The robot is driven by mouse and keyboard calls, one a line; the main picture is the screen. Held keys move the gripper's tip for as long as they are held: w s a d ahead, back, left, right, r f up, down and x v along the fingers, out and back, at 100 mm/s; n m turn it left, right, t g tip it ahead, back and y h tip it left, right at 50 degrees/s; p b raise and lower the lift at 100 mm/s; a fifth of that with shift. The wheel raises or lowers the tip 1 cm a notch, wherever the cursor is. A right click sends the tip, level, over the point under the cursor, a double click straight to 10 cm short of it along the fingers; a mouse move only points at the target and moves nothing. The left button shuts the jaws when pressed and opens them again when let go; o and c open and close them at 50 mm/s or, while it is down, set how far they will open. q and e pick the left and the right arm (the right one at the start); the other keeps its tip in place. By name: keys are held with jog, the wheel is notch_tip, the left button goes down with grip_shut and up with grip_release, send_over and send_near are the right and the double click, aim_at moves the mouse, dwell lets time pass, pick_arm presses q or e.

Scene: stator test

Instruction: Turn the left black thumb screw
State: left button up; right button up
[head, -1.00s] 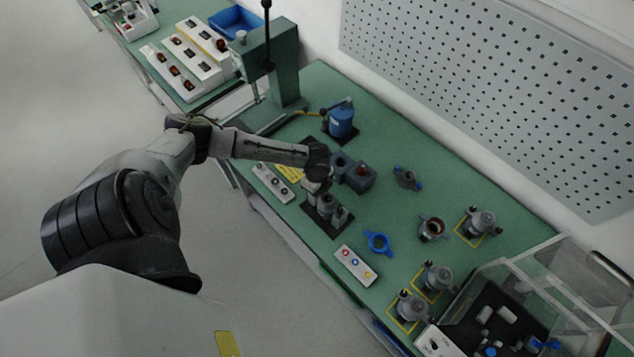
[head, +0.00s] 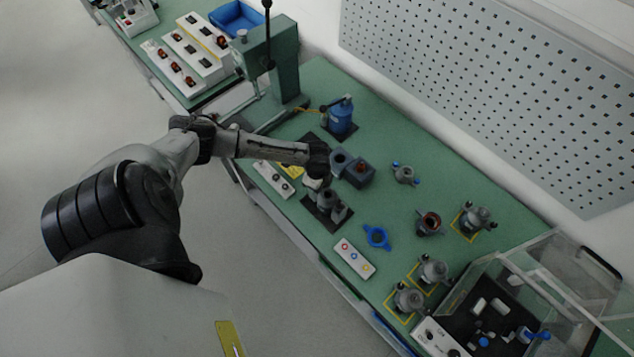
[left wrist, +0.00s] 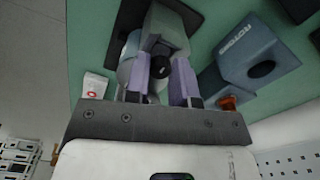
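In the left wrist view a black round thumb screw (left wrist: 160,64) shows on a grey fixture (left wrist: 165,25), between the two pale purple fingers of my left gripper (left wrist: 161,72). The fingers are a small gap apart, one on each side of the screw. I cannot tell whether they press on it. In the head view my left gripper (head: 317,180) is low over the fixture's black base plate (head: 318,215) and hides part of the fixture. The thumb screw cannot be made out there. My right gripper is in neither view.
A blue-grey block labelled "ROTORS" (left wrist: 235,60) stands close to the right finger; it also shows in the head view (head: 362,177). A press (head: 275,62) stands behind.

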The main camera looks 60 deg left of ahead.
pick_arm(q)
jog(key=o, duration=0.4)
jog(key=shift+r, duration=0.1)
notch_tip(320, 180, up, 14)
jog(key=shift+f, duration=0.15)
dwell(0.4)
